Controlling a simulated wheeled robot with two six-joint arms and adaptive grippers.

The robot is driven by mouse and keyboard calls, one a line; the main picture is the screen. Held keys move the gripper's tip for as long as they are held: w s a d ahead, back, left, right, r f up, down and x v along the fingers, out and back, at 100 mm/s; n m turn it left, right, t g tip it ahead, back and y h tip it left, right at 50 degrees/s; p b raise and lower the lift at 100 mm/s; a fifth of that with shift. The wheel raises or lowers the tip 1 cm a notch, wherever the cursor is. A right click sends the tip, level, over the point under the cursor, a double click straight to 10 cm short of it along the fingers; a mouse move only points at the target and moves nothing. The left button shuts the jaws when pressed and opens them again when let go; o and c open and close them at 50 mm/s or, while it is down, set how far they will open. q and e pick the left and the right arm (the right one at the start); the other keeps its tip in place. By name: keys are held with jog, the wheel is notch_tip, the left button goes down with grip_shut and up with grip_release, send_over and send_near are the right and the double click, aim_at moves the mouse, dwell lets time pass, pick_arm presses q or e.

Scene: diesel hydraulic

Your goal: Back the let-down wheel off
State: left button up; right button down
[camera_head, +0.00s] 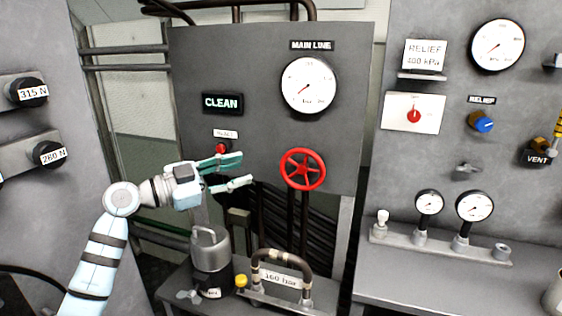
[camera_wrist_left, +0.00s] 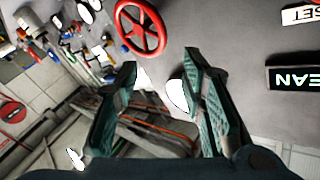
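The red handwheel (camera_head: 302,169) sits on the grey main panel, below the main line gauge (camera_head: 308,85). It also shows in the left wrist view (camera_wrist_left: 158,40), beyond the fingertips and up from them. My left gripper (camera_head: 247,171) is open and empty, to the left of the wheel and apart from it. Its two green fingers (camera_wrist_left: 160,72) stand wide apart in the left wrist view. I see no label naming the let-down wheel. My right gripper is in neither view.
A lit CLEAN sign (camera_head: 222,103) and a red knob (camera_head: 222,148) are on the panel near my left gripper. Below are a grey canister (camera_head: 211,256) and a hose loop marked 160 bar (camera_head: 282,277). The relief panel (camera_head: 385,170) stands to the right.

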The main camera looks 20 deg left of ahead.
aim_at(285, 159)
pick_arm(q)
jog(key=p+x, duration=0.2)
jog(key=x, duration=1)
jog(key=shift+w+d, duration=0.1)
jog(key=shift+d, duration=0.05)
jog(key=shift+f, duration=0.1)
jog(key=c, duration=0.4)
grip_shut()
